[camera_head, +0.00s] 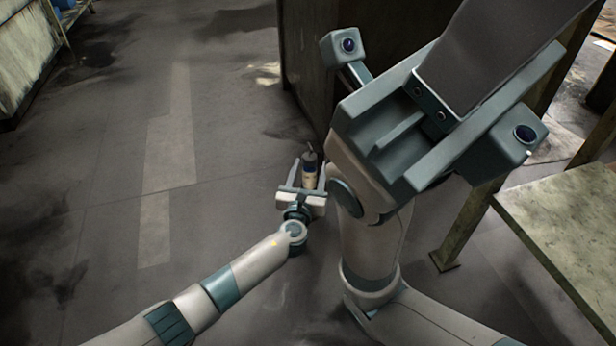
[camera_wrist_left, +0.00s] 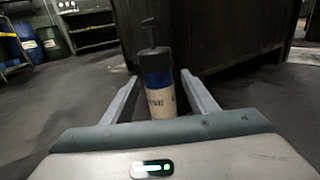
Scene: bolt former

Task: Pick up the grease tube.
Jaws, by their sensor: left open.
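The grease tube (camera_head: 309,172) stands upright on the floor beside a dark cabinet. It has a dark top with a thin T-shaped handle, a blue band and a pale, lettered lower part. My left gripper (camera_head: 306,183) is open around the tube, low over the floor. In the left wrist view the grease tube (camera_wrist_left: 157,82) stands between the two grey fingers, with a gap on each side.
The dark cabinet (camera_head: 302,60) stands right behind the tube. A worn table (camera_head: 565,220) is at the right. Blue and dark barrels (camera_wrist_left: 52,40) and shelving show far left in the wrist view. The floor left of the tube is clear.

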